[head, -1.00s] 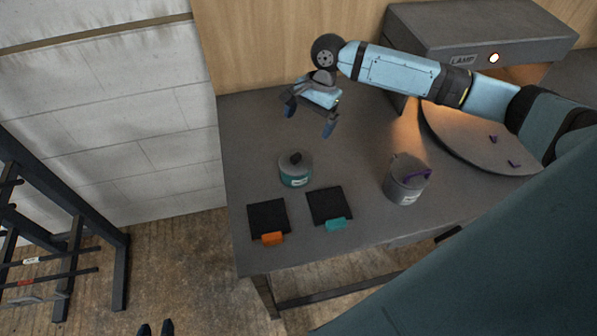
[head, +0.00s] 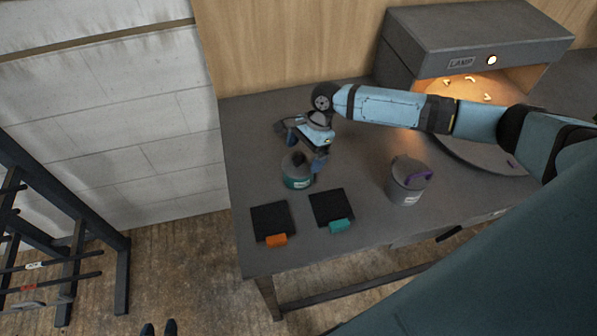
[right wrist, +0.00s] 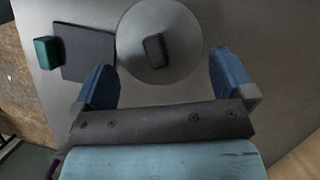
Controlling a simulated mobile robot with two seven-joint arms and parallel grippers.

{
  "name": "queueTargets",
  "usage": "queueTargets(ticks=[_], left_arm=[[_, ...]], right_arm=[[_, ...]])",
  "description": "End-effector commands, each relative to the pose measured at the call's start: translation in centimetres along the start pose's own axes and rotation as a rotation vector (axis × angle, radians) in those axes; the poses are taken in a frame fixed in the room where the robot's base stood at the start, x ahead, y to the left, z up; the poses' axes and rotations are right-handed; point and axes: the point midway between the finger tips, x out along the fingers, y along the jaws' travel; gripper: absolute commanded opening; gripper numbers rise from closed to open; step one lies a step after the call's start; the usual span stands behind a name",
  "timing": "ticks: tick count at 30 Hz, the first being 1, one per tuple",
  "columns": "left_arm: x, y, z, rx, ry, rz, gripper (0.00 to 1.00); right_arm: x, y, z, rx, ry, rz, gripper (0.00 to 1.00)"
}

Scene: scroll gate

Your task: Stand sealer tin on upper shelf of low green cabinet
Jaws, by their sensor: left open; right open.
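A round lidded tin with a teal lower band, a pale label and a dark knob (head: 298,182) stands upright on the grey table. Its label is too small to read, so I cannot tell whether it is the sealer tin. My right gripper (head: 300,146) is open just above and behind it. In the right wrist view the tin's round lid (right wrist: 183,28) lies ahead of and between the open fingers (right wrist: 163,62), with nothing gripped. No green cabinet is visible.
A grey canister with a purple handle (head: 405,190) stands to the right. Two dark pads, one with an orange tab (head: 271,220) and one with a teal tab (head: 330,206), lie in front. A lamp box (head: 455,50) overhangs a round plate (head: 470,153). A dark rack (head: 70,260) stands left.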

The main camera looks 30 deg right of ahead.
Motion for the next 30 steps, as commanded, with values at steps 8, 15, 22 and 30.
queueTargets(ticks=[8, 15, 22, 30], left_arm=[[-0.5, -0.1, -0.7, 0.002, 0.003, -0.003, 0.43], [-0.4, -0.1, -0.7, 0.002, 0.003, -0.003, 0.43], [-0.4, -0.1, -0.7, 0.001, 0.002, -0.003, 0.43], [-0.4, -0.1, -0.6, 0.001, 0.002, -0.003, 0.43]], right_arm=[[3.6, 0.1, -0.1, 0.001, -0.001, 0.0, 1.0], [3.9, 0.1, -0.1, 0.0, 0.0, 0.0, 1.0], [3.8, 0.1, -0.1, 0.0, -0.001, -0.001, 0.63], [3.6, 0.1, 0.0, 0.0, -0.001, -0.001, 0.57]])
